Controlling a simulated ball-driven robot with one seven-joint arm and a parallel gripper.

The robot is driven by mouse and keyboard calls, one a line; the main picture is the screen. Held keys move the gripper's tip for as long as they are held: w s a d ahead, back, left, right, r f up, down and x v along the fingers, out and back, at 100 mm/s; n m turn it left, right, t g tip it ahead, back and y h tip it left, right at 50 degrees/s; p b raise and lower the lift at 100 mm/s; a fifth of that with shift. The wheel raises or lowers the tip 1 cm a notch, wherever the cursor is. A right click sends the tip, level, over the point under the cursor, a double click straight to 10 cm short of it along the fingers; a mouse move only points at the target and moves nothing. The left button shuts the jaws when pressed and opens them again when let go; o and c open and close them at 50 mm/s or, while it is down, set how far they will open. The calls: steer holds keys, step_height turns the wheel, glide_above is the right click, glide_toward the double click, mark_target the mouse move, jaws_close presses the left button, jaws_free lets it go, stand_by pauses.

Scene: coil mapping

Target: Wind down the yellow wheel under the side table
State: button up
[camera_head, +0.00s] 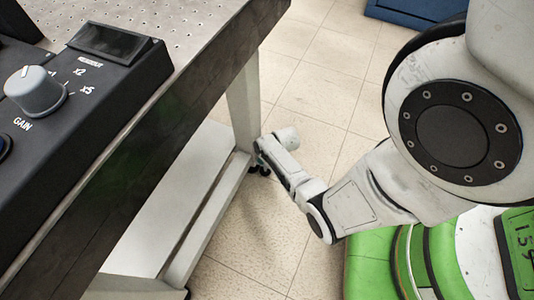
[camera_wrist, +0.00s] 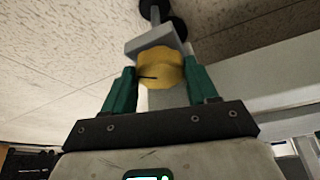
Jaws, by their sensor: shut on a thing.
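The yellow wheel (camera_wrist: 162,66) sits between the two green fingers of my gripper (camera_wrist: 160,78) in the wrist view. The fingers are shut on its sides. A short dark line marks the wheel's face. A grey bracket and dark round parts adjoin the wheel at the top of that view. In the head view, my arm reaches down to the foot of the side table (camera_head: 243,105), beside a dark caster (camera_head: 262,169). The yellow wheel cannot be made out there.
A black control box (camera_head: 120,75) with a grey gain knob (camera_head: 36,92) is on the perforated tabletop (camera_head: 190,35). A pale lower frame (camera_head: 205,215) runs under the table. A blue object (camera_head: 415,10) stands at the back.

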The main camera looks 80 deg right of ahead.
stand_by(0.4)
steer(key=o, duration=1.1)
steer(key=shift+c, duration=0.2)
steer(key=p+v, duration=0.6)
steer(key=v, duration=0.4)
steer(key=shift+a+r, duration=0.15)
steer(key=shift+r, duration=0.15)
